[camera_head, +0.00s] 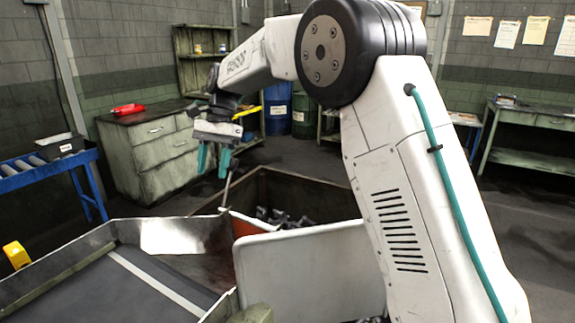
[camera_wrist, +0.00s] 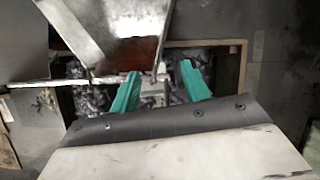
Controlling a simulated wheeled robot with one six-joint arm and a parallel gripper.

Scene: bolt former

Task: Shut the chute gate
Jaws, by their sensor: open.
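My gripper (camera_head: 212,173) is open, its two teal fingers pointing down above the mouth end of the metal chute (camera_head: 181,236). It also shows in the wrist view (camera_wrist: 160,70), with a gap between the fingers. A thin grey rod (camera_head: 228,188) rises from the chute's end, just below and beside the right finger; I cannot tell whether they touch. An orange-red plate (camera_head: 254,224) stands at the chute's end and may be part of the gate. In the wrist view the rust-stained chute (camera_wrist: 108,35) lies beyond the fingers. How far the gate stands open is unclear.
A dark-walled bin (camera_head: 312,185) holding grey bolts (camera_head: 285,219) stands past the chute's end. A blue roller stand (camera_head: 45,172) is at the left. A drawer cabinet (camera_head: 152,155) with a red object (camera_head: 128,109) stands behind. Floor at the right is clear.

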